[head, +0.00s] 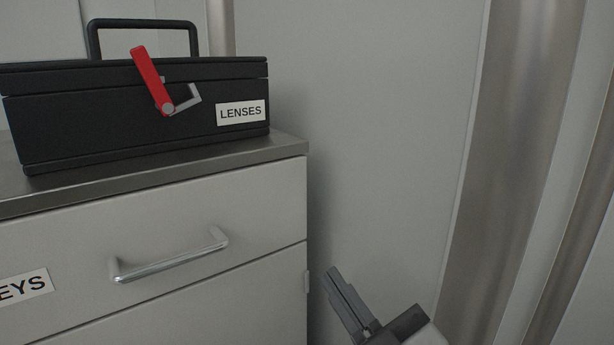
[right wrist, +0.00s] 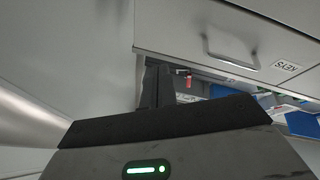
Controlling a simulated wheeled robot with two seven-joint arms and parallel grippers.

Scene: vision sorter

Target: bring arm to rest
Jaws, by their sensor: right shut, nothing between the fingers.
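My right gripper (head: 335,274) is at the bottom of the head view, just right of the cabinet's front corner and apart from the drawer handle. Its two fingers lie together, shut and empty. In the right wrist view the dark fingers (right wrist: 156,84) point up toward the cabinet's lower edge. My left gripper is in neither view.
A grey cabinet (head: 190,205) has a metal drawer handle (head: 170,262) and a KEYS label. A black LENSES case (head: 120,120) with a red latch (head: 148,78) sits on top. Blue items (right wrist: 290,121) show below the drawer. The wall stands close at right.

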